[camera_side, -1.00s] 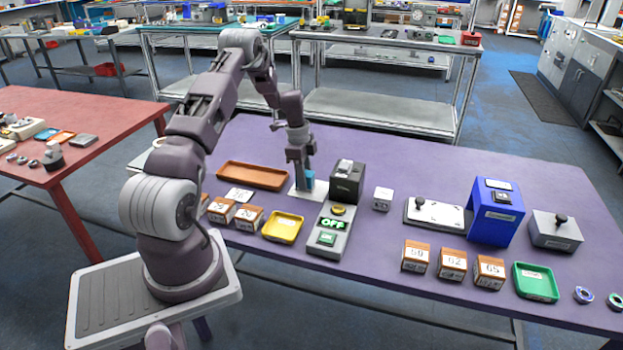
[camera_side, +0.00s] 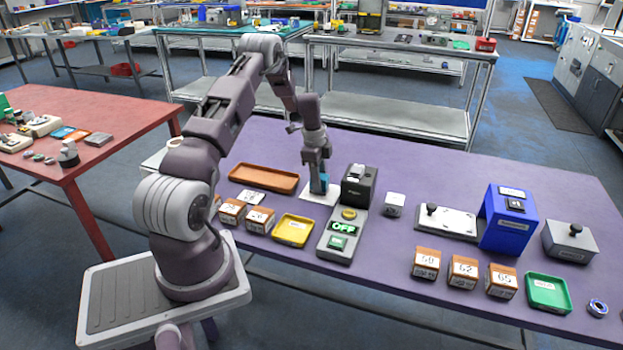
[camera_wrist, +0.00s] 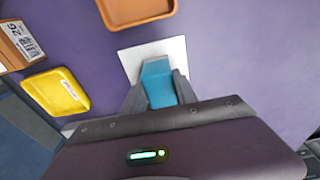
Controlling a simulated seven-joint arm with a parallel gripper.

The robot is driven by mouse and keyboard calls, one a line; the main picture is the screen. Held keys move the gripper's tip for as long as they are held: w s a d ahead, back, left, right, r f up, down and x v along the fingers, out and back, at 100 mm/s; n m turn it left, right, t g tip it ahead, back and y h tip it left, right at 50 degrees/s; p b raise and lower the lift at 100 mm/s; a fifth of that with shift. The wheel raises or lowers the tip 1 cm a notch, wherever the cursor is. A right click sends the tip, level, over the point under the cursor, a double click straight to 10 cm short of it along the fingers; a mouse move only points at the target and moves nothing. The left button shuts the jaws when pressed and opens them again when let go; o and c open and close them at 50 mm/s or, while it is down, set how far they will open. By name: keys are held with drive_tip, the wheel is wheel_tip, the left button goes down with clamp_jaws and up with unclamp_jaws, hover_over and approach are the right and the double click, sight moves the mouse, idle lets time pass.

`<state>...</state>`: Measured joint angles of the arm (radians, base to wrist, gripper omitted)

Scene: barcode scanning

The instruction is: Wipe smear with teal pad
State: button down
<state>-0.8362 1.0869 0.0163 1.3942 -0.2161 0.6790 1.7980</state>
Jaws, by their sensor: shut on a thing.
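My gripper (camera_side: 319,180) is shut on the teal pad (camera_side: 319,184), which stands between the fingers low over a white square plate (camera_side: 309,196). In the wrist view the teal pad (camera_wrist: 158,84) sits between my fingers and overlaps the white plate (camera_wrist: 131,58). I cannot tell whether the pad touches the plate. No smear can be made out on the visible part of the plate; the pad and fingers hide some of it.
An orange tray (camera_side: 264,178) lies behind left and a yellow tray (camera_side: 293,230) in front left. A black device (camera_side: 358,186) stands close on the right, behind a grey panel reading OFF (camera_side: 343,228). Several labelled boxes (camera_side: 231,211) stand left. Purple table is clear behind.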

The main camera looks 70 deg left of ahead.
drive_tip(key=shift+w+d, duration=1.05)
drive_tip(key=shift+s+a, duration=2.75)
drive_tip(key=shift+s, duration=0.05)
wheel_tip(320, 180, up, 8)
drive_tip(key=shift+w+r, duration=0.1)
drive_tip(key=shift+r, duration=0.05)
